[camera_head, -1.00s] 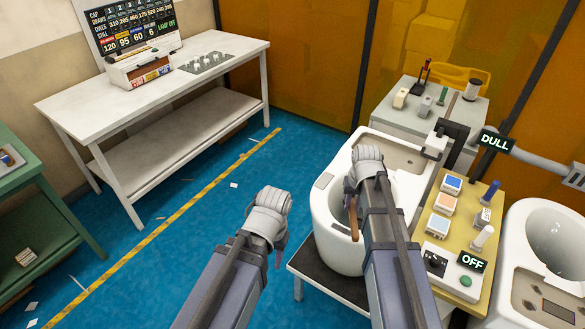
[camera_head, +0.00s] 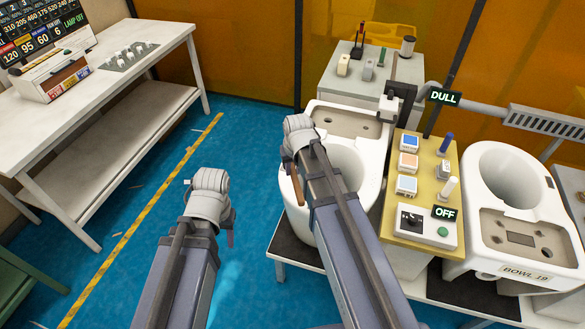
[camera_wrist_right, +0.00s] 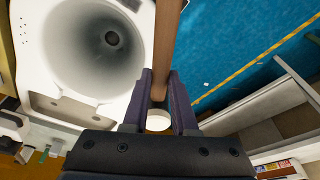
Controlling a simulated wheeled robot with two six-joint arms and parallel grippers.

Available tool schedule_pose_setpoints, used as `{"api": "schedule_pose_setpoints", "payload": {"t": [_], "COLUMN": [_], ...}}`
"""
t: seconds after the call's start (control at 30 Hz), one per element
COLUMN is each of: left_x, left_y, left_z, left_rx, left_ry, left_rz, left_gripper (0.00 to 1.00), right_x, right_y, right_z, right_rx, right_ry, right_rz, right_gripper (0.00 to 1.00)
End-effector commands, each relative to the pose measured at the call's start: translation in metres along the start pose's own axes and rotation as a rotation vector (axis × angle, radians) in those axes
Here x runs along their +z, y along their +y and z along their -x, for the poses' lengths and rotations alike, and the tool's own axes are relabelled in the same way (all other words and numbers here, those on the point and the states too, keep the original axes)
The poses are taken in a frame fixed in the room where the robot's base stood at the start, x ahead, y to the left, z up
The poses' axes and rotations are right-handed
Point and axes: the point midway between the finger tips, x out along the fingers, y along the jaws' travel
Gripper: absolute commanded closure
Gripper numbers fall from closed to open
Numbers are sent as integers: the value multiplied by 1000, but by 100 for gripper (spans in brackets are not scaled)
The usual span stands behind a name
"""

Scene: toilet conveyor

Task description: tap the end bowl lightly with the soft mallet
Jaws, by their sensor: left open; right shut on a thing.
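A white toilet bowl (camera_head: 349,165) stands on a low stand at the centre, left of the yellow panel. A second white bowl (camera_head: 507,175), labelled "BOWL 19", stands right of the panel. I cannot tell which is the end bowl. My right gripper (camera_wrist_right: 159,98) is shut on the brown mallet handle (camera_wrist_right: 166,42). In the head view the handle (camera_head: 297,186) hangs down by the centre bowl's left rim; I cannot tell whether it touches. The mallet's head is not clearly visible. My left gripper (camera_head: 230,226) is open and empty over the blue floor.
The yellow panel (camera_head: 436,160) between the bowls carries buttons and an "OFF" display (camera_head: 445,213). A "DULL" sign (camera_head: 445,97) hangs above it. A grey cabinet (camera_head: 337,85) stands behind. A white table (camera_head: 165,50) is at left.

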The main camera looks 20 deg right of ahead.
Motion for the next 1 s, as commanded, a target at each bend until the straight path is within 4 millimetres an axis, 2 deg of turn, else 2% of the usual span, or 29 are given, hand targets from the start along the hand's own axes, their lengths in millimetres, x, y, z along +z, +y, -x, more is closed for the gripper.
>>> {"api": "schedule_pose_setpoints", "payload": {"t": [0.27,0.77,0.83,1.0], "left_x": [0,-3,-3,-3], "left_y": [1,5,4,4], "left_z": [-9,-52,-46,-46], "left_rx": [0,0,0,0], "left_ry": [0,0,0,0], "left_rz": [0,2,2,2], "left_gripper": [50,50,50,50], "right_x": [2,12,11,11], "right_y": [0,0,0,0], "right_z": [-9,-50,-45,-45], "right_rx": [0,0,0,0], "right_ry": [0,0,0,0], "right_rz": [0,0,0,0], "right_gripper": [100,100,100,100]}}
